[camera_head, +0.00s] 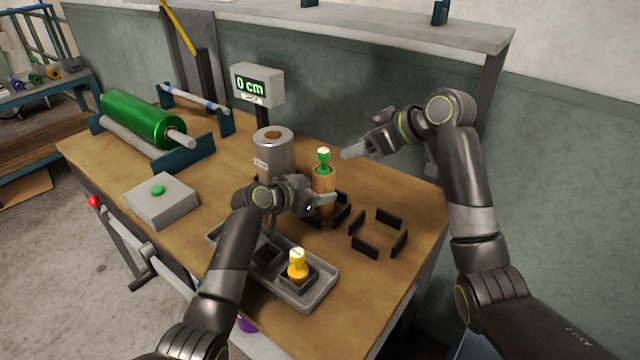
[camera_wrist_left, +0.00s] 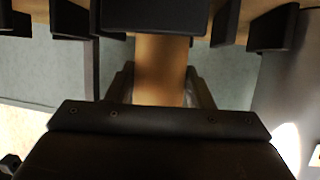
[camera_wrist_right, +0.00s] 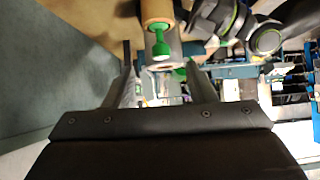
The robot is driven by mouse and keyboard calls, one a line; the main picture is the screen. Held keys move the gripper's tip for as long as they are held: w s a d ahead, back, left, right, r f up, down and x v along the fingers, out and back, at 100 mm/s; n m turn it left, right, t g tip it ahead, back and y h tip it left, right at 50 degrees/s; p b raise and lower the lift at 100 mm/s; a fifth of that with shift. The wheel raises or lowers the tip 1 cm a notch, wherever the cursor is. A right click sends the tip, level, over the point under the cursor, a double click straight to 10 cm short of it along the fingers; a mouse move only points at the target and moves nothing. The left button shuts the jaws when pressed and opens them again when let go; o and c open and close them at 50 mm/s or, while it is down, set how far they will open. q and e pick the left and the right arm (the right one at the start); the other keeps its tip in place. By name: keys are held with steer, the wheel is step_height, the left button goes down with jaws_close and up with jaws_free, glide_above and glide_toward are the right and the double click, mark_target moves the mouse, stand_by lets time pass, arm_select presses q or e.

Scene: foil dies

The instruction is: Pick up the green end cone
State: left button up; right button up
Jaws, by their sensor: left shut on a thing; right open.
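The green end cone (camera_head: 323,155) stands upright at the top of a tan upright core (camera_head: 324,180). My left gripper (camera_head: 322,200) is shut on the core, which also shows between its fingers in the left wrist view (camera_wrist_left: 162,75). My right gripper (camera_head: 350,152) is open and empty, just right of the green end cone in the head view. In the right wrist view the cone (camera_wrist_right: 161,45) lies ahead of the open fingers, seen between their tips, apparently not touched. The cone's lower end is hidden in the core.
A silver roll (camera_head: 273,150) stands left of the core. A grey tray (camera_head: 318,296) in front holds a yellow end cone (camera_head: 297,268). Low black brackets (camera_head: 378,235) stand at right. A grey button box (camera_head: 150,208) and a display reading 0 cm (camera_head: 257,85) are further left.

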steer(key=f+m, duration=0.1)
steer(key=m, duration=0.3)
steer(key=m+t+y, duration=0.3)
steer(key=m+t, duration=0.5)
steer(key=m, duration=2.6)
glide_toward(328, 157)
steer(key=x, duration=0.6)
steer(key=shift+a+r, duration=0.2)
steer(key=shift+f+x, duration=0.2)
steer(key=shift+x, duration=2.4)
steer(key=shift+d, duration=0.15)
steer(key=shift+c, duration=0.4)
